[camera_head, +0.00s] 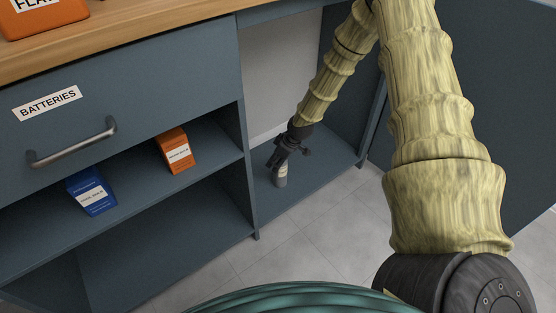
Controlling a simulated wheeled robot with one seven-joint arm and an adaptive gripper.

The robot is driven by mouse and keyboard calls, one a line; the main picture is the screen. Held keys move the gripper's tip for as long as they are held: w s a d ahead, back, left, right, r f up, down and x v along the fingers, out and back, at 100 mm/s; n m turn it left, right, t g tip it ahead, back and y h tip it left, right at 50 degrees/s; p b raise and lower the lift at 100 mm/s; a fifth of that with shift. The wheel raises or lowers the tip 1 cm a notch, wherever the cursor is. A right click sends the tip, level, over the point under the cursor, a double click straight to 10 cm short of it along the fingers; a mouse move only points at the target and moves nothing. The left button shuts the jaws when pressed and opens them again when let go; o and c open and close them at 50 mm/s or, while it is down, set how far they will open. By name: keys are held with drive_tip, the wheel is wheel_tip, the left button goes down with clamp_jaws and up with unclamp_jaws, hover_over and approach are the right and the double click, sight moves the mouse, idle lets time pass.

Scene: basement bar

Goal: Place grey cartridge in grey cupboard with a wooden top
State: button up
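The blue-grey cupboard (250,215) has a wooden top (140,38) and an open compartment on its right side. My arm reaches down into this compartment. My gripper (281,160) is inside, low over the compartment floor and pointing down. A small grey cartridge (281,178) with a pale label is at the fingertips, roughly upright at the compartment floor. The fingers partly hide its upper part. The view is too small to tell whether the fingers grip it or are apart from it, or whether its base touches the floor.
An open door panel (480,120) stands at the right. Left of the compartment are a drawer (150,105) labelled BATTERIES and shelves with a blue box (91,190) and an orange box (175,150). An orange container (40,18) stands on top. Tiled floor (310,240) lies in front.

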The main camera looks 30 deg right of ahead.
drive_tip(key=shift+o, duration=1.4)
drive_tip(key=shift+r, duration=0.1)
drive_tip(key=shift+r, duration=0.2)
drive_tip(key=p+v, duration=0.5)
drive_tip(key=v, duration=0.6)
drive_tip(key=shift+s+r, duration=0.2)
drive_tip(key=shift+r, duration=0.1)
